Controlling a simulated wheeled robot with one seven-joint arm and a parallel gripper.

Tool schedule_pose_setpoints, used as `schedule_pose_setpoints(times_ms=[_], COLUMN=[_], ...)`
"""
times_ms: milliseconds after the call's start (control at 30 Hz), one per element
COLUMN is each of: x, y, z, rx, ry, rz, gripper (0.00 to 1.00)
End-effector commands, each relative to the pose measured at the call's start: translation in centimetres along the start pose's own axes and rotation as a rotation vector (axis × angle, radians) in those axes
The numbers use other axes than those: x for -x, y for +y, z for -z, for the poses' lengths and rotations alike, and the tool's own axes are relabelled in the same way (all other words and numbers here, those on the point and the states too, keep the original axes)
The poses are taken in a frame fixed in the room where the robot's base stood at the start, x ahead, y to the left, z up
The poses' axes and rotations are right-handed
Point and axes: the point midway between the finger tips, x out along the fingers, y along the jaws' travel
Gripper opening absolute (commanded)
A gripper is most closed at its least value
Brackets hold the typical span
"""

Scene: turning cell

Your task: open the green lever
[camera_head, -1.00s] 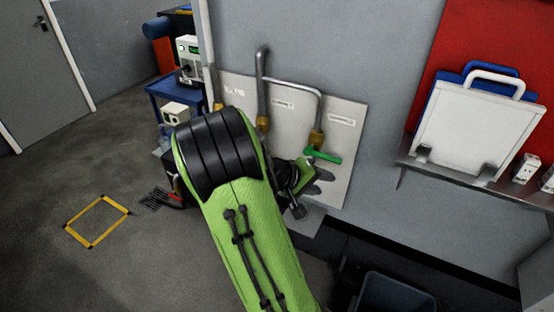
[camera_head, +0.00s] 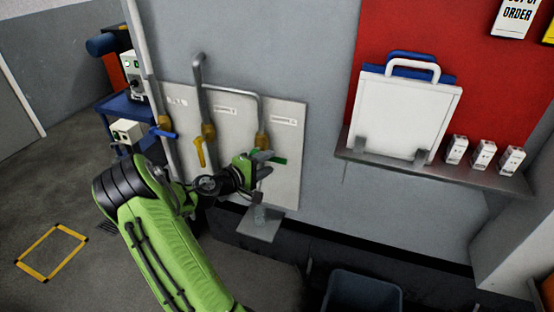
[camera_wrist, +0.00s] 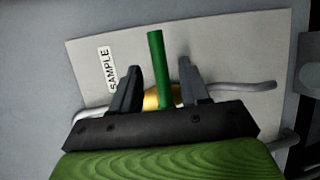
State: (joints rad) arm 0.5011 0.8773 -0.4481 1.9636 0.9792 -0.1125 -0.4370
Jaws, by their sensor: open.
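The green lever (camera_head: 280,160) sticks out to the right from a brass valve (camera_head: 262,141) on the right pipe of the wall panel. In the wrist view the green lever (camera_wrist: 158,70) stands nearly upright in the picture, between the two dark fingers of my gripper (camera_wrist: 159,64). Gaps show on both sides of it, so the fingers are open around it and not pressing on it. The brass valve body (camera_wrist: 152,98) shows partly behind the lever. In the head view my gripper (camera_head: 262,165) is at the lever and hides part of it.
A yellow lever (camera_head: 199,152) hangs on the middle pipe and a blue lever (camera_head: 162,132) is on the left pipe. A small drain tray (camera_head: 259,226) is below my gripper. A shelf (camera_head: 400,171) with a white board and small boxes is to the right. A bin (camera_head: 362,292) stands below.

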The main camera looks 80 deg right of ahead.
Motion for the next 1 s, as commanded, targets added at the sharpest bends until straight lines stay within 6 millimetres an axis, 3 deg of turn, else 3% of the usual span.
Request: schedule_pose_setpoints(times_ms=[100, 233, 567, 867, 1000], x=[-2.9, -4.9, -5.7, -5.7, -5.7], y=[-0.1, -0.1, 0.0, 0.0, 0.0], z=[-0.1, -0.1, 0.0, 0.0, 0.0], rx=[-0.002, -0.001, 0.000, 0.000, 0.000], ry=[-0.005, -0.002, 0.000, 0.000, 0.000], rz=[0.000, 0.001, 0.001, 0.001, 0.001], gripper=[0.45, 0.45, 0.45, 0.02, 0.00])
